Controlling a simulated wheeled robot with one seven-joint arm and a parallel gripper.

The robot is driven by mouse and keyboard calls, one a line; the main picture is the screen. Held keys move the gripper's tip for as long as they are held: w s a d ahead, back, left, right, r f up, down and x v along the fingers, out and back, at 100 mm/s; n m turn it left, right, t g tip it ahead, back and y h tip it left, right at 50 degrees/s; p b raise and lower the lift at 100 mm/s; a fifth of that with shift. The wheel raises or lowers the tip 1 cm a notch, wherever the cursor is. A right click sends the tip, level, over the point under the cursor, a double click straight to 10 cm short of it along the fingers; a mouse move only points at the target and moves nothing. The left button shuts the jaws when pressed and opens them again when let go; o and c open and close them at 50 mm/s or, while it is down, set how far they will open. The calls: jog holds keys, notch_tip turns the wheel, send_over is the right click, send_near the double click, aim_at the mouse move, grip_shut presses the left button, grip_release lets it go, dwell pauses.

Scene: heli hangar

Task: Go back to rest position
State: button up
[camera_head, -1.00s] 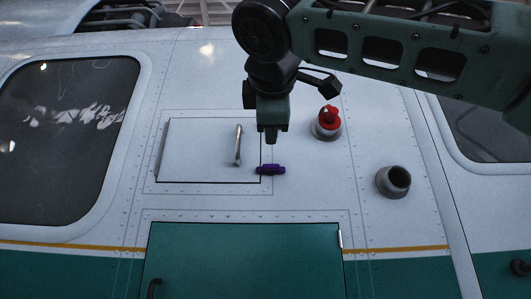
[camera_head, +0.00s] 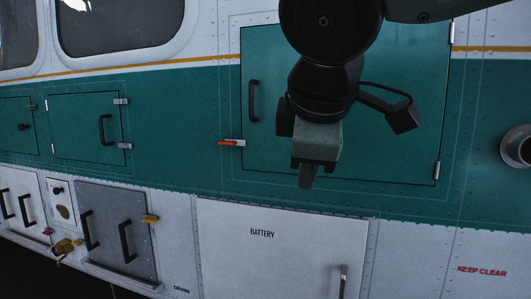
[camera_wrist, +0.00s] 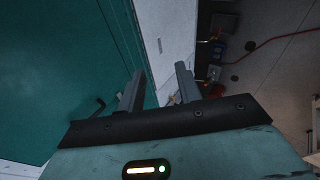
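My gripper (camera_head: 306,180) hangs pointing down in front of the large green door (camera_head: 405,110) in the head view. In the wrist view its two fingers (camera_wrist: 159,72) stand apart with nothing between them. The gripper is open and empty. It appears apart from the helicopter's side, though the exact distance is hard to tell. My arm covers part of the green door's upper middle.
The helicopter side has a black handle (camera_head: 253,100), an orange-red latch (camera_head: 229,143), a white battery panel (camera_head: 285,260), a grey panel (camera_head: 115,228) with handles, and a grey round port (camera_head: 517,146). A red cable (camera_wrist: 275,42) lies on the floor in the wrist view.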

jog(key=s+d+f+m+g, duration=0.4)
jog(key=s+f, duration=0.4)
jog(key=f, duration=0.5)
jog(key=s+d+f+m+g, duration=0.4)
jog(key=s+f, duration=0.5)
jog(key=f, duration=0.4)
jog(key=shift+s+y, duration=0.15)
jog(key=shift+y, duration=0.25)
jog(key=shift+d, duration=0.1)
